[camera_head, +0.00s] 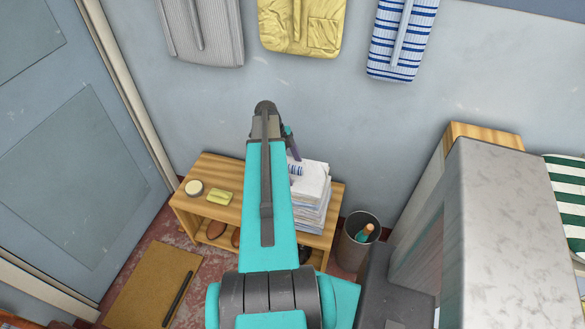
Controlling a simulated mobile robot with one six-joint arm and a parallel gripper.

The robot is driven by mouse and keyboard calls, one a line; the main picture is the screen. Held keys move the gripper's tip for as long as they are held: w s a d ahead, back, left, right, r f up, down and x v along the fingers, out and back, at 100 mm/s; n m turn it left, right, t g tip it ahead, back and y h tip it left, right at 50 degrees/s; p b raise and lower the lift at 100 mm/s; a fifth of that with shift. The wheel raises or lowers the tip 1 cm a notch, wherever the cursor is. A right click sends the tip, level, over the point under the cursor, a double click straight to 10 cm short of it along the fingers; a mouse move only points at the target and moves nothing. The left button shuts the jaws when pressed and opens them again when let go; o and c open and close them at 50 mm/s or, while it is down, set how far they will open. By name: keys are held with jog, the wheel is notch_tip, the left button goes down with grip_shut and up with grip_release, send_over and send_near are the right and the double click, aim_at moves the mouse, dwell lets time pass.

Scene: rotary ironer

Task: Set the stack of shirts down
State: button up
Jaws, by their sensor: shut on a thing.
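The stack of shirts (314,198) is a pile of folded, mostly white cloth with bluish layers at its side and a blue-striped patch on top. It is over the right part of the wooden bench (336,192). I cannot tell whether its underside touches the bench top. My gripper (294,154) is at the upper left of the stack, mostly hidden behind my teal arm, and is shut on the stack of shirts. The fingertips and the left side of the stack are hidden.
A round tin (194,188) and a yellow bar (221,197) lie on the bench's left end. Shoes sit on its lower shelf. A dark bin (357,244) stands right of the bench. A grey cabinet (490,220) fills the right. Shirts hang on the wall above.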

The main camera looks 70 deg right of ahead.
jog(key=shift+f, duration=0.65)
jog(key=o, duration=1.9)
jog(key=shift+f, duration=0.1)
jog(key=shift+b+v, duration=1.25)
jog(key=shift+v, duration=4.8)
